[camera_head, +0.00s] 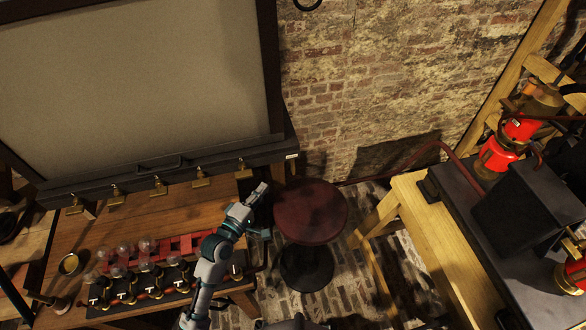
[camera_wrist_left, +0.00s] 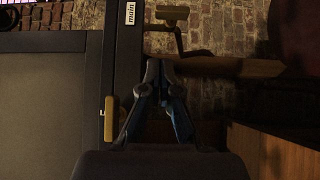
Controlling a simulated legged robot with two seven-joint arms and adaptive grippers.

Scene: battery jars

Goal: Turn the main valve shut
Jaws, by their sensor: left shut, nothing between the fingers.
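A white label reading "main" (camera_wrist_left: 130,13) sits on the dark rail's end in the left wrist view. It also shows as a small white tag in the head view (camera_head: 291,156). Beside it, a brass crank-shaped handle (camera_wrist_left: 178,38), apparently the main valve's, sticks out from the rail; I cannot make it out in the head view. My left gripper (camera_head: 262,188) is near the rail's right end, and its fingers (camera_wrist_left: 160,68) are shut with nothing between them. The fingertips are just below the brass handle in the wrist view; I cannot tell whether they touch it. My right gripper is not in view.
Several smaller brass taps (camera_head: 158,187) line the rail under a large grey panel (camera_head: 130,75). Glass jars (camera_head: 146,246) stand on the wooden bench. A round red stool (camera_head: 310,210) stands right of the arm. A table with red equipment (camera_head: 495,156) is farther right.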

